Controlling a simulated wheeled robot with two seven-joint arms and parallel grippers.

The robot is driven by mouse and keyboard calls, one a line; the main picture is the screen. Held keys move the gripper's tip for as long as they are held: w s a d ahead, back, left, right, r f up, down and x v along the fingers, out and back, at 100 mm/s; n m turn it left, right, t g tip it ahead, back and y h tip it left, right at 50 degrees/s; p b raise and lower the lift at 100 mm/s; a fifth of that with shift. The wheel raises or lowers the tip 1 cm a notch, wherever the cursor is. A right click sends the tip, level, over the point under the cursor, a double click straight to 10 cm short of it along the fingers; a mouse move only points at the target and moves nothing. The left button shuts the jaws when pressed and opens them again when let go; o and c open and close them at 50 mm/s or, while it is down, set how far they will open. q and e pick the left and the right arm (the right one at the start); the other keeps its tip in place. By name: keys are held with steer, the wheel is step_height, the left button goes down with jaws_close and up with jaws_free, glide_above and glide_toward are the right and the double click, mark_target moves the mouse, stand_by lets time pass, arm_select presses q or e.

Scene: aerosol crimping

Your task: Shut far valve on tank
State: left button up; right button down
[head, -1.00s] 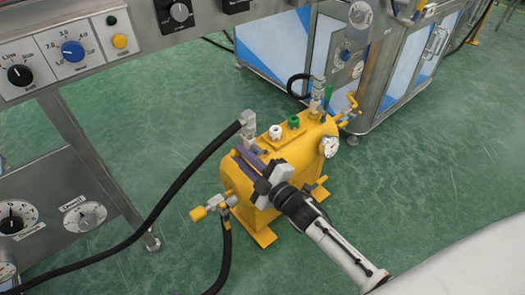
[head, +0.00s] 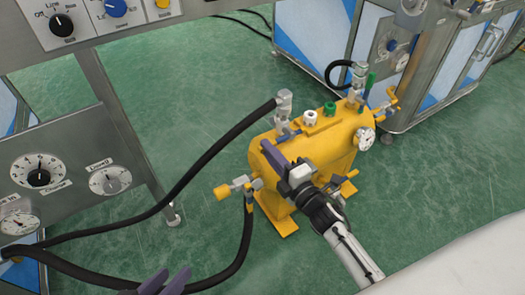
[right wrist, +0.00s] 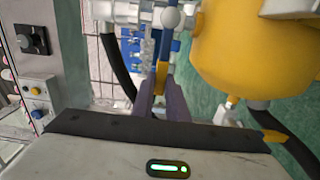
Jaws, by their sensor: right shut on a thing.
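The yellow tank (head: 310,160) stands on the green floor, with a white knob, a green knob and a gauge. A fitting with a small blue lever (head: 287,133) rises at its near end, with a hose attached. A second fitting with an upright green handle (head: 369,84) stands at the far end, clear of my grippers. My right gripper (head: 272,155) is at the tank's near upper side. My left gripper (head: 168,282) is open and empty at the bottom edge.
A black hose (head: 215,145) runs from the near fitting towards the left. Another hose (head: 240,250) hangs below the yellow-handled side valve (head: 232,188). A control panel (head: 70,185) stands left and a machine cabinet (head: 420,80) behind.

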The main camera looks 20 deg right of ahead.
arm_select(q)
steer(key=shift+r, duration=0.3)
arm_select(e)
steer(key=shift+f, duration=0.15)
steer(key=c, duration=1.7)
jaws_free()
steer(key=shift+c, duration=0.2)
arm_select(q)
steer(key=shift+f, duration=0.15)
